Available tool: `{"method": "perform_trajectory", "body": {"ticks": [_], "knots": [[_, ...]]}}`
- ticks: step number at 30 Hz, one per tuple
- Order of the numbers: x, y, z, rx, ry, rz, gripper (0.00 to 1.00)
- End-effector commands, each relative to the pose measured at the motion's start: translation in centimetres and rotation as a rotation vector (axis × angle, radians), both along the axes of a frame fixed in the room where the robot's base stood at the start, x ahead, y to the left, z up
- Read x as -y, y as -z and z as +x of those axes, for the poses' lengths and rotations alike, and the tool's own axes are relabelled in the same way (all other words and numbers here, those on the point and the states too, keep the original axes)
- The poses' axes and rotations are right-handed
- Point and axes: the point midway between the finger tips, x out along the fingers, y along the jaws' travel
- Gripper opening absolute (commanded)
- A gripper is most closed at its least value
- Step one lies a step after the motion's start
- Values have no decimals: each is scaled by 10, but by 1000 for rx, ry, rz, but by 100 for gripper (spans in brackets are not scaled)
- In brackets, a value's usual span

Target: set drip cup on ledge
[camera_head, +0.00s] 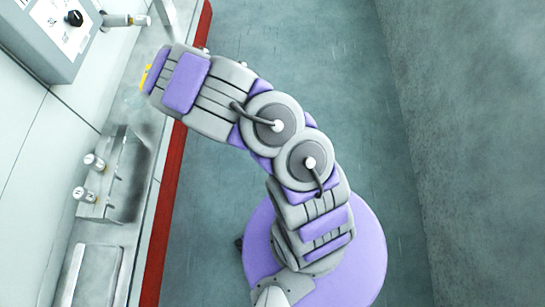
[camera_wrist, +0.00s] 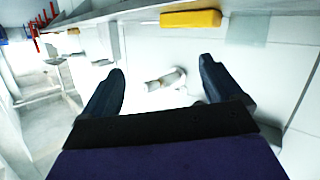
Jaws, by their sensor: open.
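My gripper (camera_wrist: 161,66) is open, with its two dark fingers apart and nothing between the tips. Beyond the fingers in the wrist view is a small pale cylindrical piece (camera_wrist: 165,80) against a white panel; I cannot tell whether it is the drip cup. In the head view my arm reaches to the upper left over a pale counter (camera_head: 150,135), and its fingers are hidden. A yellow block (camera_wrist: 190,19) shows at the top of the wrist view; a yellow bit (camera_head: 146,78) shows at my arm's end in the head view. I cannot single out the ledge.
A red strip (camera_head: 165,215) edges the counter. Two pale knob-like cylinders (camera_head: 94,161) sit on a metal fixture at left. A control box (camera_head: 55,35) with a black knob and a pale spout (camera_head: 125,20) are at upper left. The floor (camera_head: 330,60) at right is clear.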

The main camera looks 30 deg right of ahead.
Motion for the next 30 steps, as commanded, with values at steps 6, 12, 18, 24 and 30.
{"method": "perform_trajectory", "body": {"ticks": [6,12,18,24,30], "knots": [[68,-51,-10,-160,236,-107,93],[109,-88,-54,-349,419,-137,93],[123,-119,-121,-565,538,-119,93],[112,-144,-205,-800,585,-75,93],[84,-168,-301,-1048,551,-37,93]]}}
